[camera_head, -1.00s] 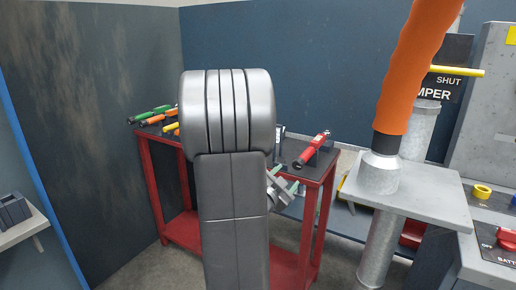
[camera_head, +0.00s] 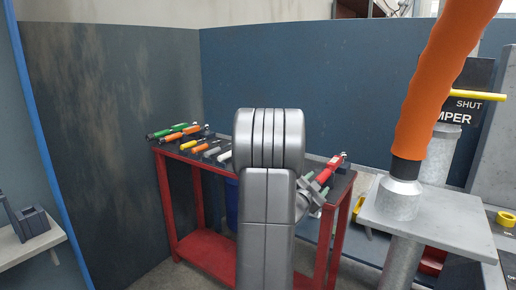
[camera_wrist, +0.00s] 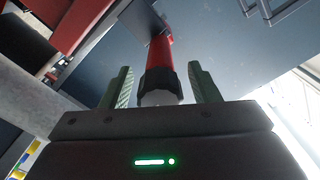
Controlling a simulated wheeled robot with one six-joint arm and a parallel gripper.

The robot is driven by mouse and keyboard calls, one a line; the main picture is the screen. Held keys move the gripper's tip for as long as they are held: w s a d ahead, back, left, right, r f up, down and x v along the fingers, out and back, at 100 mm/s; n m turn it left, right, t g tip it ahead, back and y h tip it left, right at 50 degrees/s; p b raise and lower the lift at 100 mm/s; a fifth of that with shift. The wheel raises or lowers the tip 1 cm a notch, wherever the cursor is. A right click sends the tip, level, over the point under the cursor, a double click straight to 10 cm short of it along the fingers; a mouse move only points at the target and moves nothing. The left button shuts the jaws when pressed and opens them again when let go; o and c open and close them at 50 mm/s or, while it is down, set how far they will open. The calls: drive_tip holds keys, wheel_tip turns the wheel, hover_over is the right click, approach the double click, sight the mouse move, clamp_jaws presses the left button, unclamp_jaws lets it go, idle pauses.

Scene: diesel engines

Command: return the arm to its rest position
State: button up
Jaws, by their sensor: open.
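My arm stands upright in the middle of the head view and hides part of the red cart. My gripper (camera_head: 314,194) shows just right of it, at the cart's right end. In the wrist view my gripper (camera_wrist: 162,80) is open, with its two green fingers apart. A red tool (camera_wrist: 160,55) with a black collar and pale end lies in line with the gap between them. I cannot tell how far beyond the fingertips it is. The red tool also shows in the head view (camera_head: 332,166), on the cart top close to the gripper.
The red cart (camera_head: 207,245) carries several coloured tools (camera_head: 180,135) at its left. An orange hose (camera_head: 432,85) drops onto a grey plate (camera_head: 440,222) on a post at the right. A yellow lever (camera_head: 476,96) sticks out there. Dark panels stand behind and left.

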drive_tip(key=v, duration=1.4)
drive_tip(key=x, duration=1.3)
drive_tip(key=shift+w+d, duration=0.2)
drive_tip(key=shift+d, duration=0.05)
drive_tip(key=shift+w+d+f+m, duration=0.1)
drive_tip(key=shift+w+f+m, duration=0.1)
drive_tip(key=shift+w+m, duration=0.1)
drive_tip(key=shift+s+r+m+b, duration=0.1)
drive_tip(key=shift+s+m+b, duration=0.05)
drive_tip(key=shift+m+b, duration=0.65)
drive_tip(key=m+b, duration=0.1)
drive_tip(key=m, duration=0.2)
drive_tip(key=shift+m, duration=0.4)
drive_tip(key=m+b, duration=0.1)
drive_tip(key=m, duration=0.4)
drive_tip(key=shift+b, duration=0.35)
drive_tip(key=m, duration=0.5)
drive_tip(key=shift+m+p, duration=0.3)
drive_tip(key=shift+m, duration=2.3)
